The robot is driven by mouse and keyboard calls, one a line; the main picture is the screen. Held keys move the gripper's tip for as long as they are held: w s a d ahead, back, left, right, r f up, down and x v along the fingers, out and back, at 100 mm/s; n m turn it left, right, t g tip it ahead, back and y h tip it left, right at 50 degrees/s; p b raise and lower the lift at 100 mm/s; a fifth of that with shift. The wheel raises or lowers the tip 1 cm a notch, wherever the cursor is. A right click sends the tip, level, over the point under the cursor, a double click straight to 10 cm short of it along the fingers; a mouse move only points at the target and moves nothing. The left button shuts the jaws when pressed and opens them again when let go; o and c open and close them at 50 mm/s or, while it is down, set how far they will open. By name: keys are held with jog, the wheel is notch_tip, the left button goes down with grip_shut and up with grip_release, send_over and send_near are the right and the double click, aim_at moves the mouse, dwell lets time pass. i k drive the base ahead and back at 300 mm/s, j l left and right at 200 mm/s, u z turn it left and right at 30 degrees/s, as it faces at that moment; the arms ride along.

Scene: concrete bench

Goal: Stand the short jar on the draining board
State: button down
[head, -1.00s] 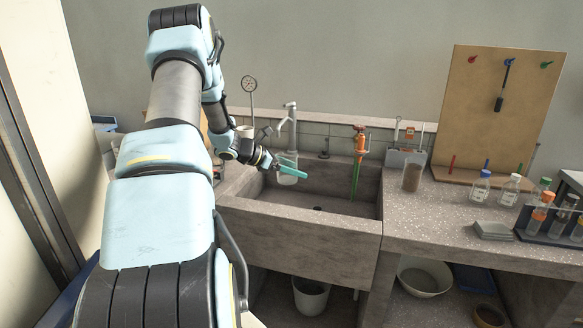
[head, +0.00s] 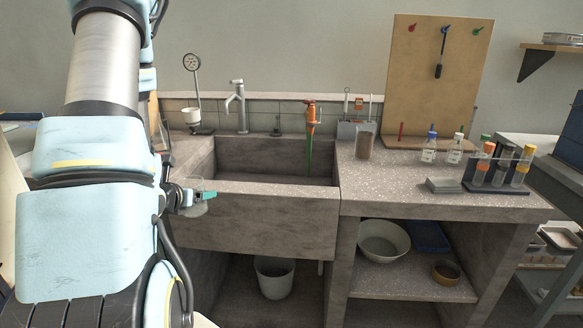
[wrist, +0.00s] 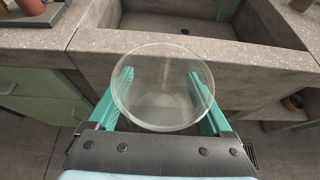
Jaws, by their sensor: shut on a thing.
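A clear, wide-mouthed glass jar (wrist: 163,92) sits between the teal fingers of my gripper (wrist: 161,100) in the wrist view, its round mouth facing the camera. The fingers are shut on its sides. In the head view the jar (head: 194,209) and my gripper (head: 203,196) show at the left, in front of the sink and partly hidden by my arm. The jar is held in the air, apart from the bench. Speckled worktop (head: 395,185) lies right of the sink; I cannot tell which part is the draining board.
The stone sink (head: 270,220) has a raised front wall and a tap (head: 238,105). An orange-topped green item (head: 310,125), a brown-filled jar (head: 364,145), bottles (head: 430,148) and a tube rack (head: 495,187) stand along the bench. The worktop's front left is clear.

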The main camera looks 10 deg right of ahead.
aim_at(391, 180)
jog(key=l+u, duration=0.2)
jog(key=u, duration=0.2)
jog(key=l+u, duration=0.15)
jog(key=u, duration=0.2)
jog(key=k+l+u, duration=0.15)
jog(key=l, duration=0.3)
jog(key=k+l+u, duration=0.1)
jog(key=k+l, duration=0.2)
jog(key=k+l+u, duration=0.15)
jog(key=l, duration=0.35)
jog(key=k+l+u, duration=0.1)
jog(key=k+l, duration=0.25)
